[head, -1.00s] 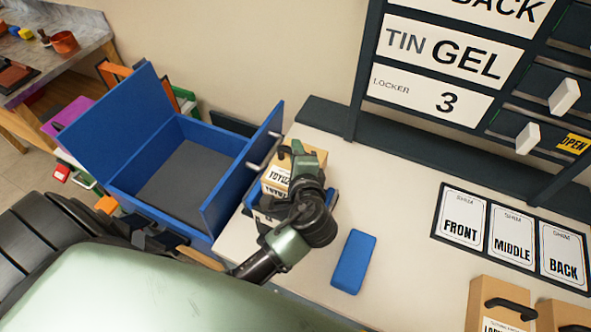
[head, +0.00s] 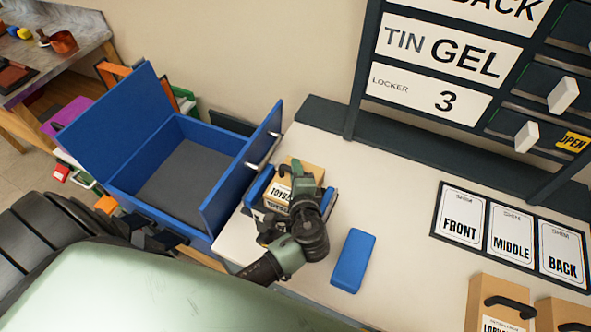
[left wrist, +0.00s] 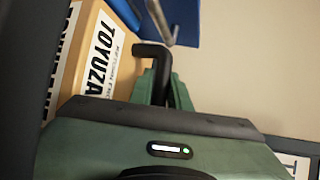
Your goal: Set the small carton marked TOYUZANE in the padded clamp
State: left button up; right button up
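The small tan carton (head: 281,190) has a white TOYUZANE label and a black handle. In the head view it sits between the blue pads of the padded clamp (head: 260,186) on the pale counter. My left gripper (head: 300,172) is over its right side, and the arm hides its lower part. The left wrist view shows the carton (left wrist: 95,62) close at left, with its handle (left wrist: 153,54) running between my green fingers (left wrist: 163,88), which look shut on it. Whether the carton rests on the clamp's bottom is hidden. My right gripper is not in view.
An open blue box (head: 190,185) stands left of the clamp, its near wall close by. A loose blue block (head: 353,260) lies right of my arm. Shim cards (head: 512,238) and more handled cartons (head: 497,302) are at right. The locker rack (head: 440,60) rises behind.

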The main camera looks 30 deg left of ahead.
pick_arm(q)
jog(key=o, duration=0.3)
jog(key=shift+r, duration=0.15)
jog(key=shift+b+v, duration=1.1)
jog(key=shift+v, duration=4.9)
